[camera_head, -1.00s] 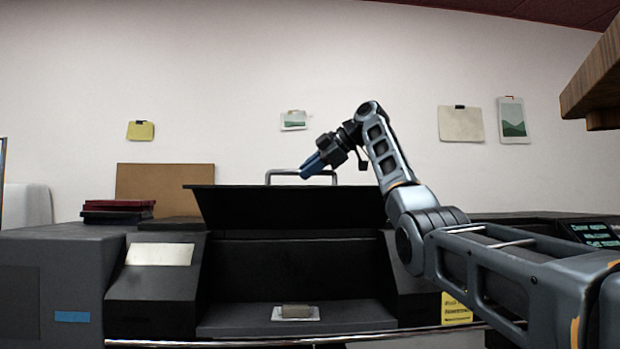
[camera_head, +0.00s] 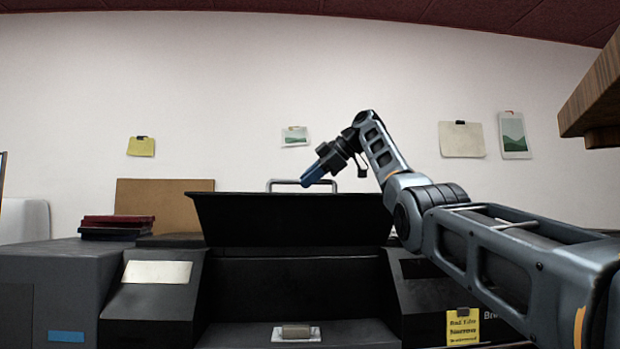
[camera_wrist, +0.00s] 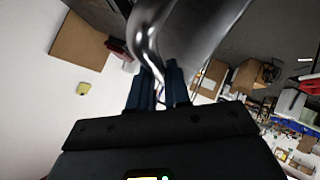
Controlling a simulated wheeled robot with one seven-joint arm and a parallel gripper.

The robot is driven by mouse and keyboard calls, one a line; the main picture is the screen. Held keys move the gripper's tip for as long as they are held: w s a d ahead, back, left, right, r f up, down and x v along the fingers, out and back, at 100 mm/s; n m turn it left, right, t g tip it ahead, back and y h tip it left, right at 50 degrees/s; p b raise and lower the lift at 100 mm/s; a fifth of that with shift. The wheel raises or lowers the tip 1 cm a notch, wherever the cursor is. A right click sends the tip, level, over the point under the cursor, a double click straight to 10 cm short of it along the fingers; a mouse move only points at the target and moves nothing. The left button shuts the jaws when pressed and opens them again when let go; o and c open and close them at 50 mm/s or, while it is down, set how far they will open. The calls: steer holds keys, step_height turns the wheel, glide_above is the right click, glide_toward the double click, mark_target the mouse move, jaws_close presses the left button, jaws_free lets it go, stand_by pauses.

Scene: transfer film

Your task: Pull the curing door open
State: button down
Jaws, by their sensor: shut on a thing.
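The curing door (camera_head: 292,220) is a wide black panel that stands raised above the dark opening of the black machine (camera_head: 155,290). Its metal bar handle (camera_head: 285,184) sits along the top edge. My gripper (camera_head: 311,178) reaches in from the right, tilted down to the left, with its blue fingers shut on the right part of the handle. In the wrist view the shiny handle (camera_wrist: 150,45) runs between the blue fingers (camera_wrist: 158,88).
Inside the opening, a small block on a white piece (camera_head: 296,333) sits on the ledge. Dark red books (camera_head: 117,222) and a brown board (camera_head: 160,205) are at the left. A wooden shelf (camera_head: 592,95) juts in at the upper right.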

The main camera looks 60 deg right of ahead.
steer(key=c, duration=1.5)
jaws_free()
steer(key=shift+d+f, duration=0.4)
steer(key=shift+f, duration=0.4)
steer(key=shift+o, duration=0.8)
steer(key=shift+w+d+f, duration=0.1)
steer(key=shift+w, duration=0.05)
steer(key=shift+o, duration=1.2)
steer(key=shift+r, duration=0.35)
steer(key=shift+s+r, duration=0.2)
steer(key=shift+s, duration=0.15)
steer(key=shift+b+v, duration=0.45)
steer(key=shift+v, duration=3)
steer(key=shift+f, duration=0.1)
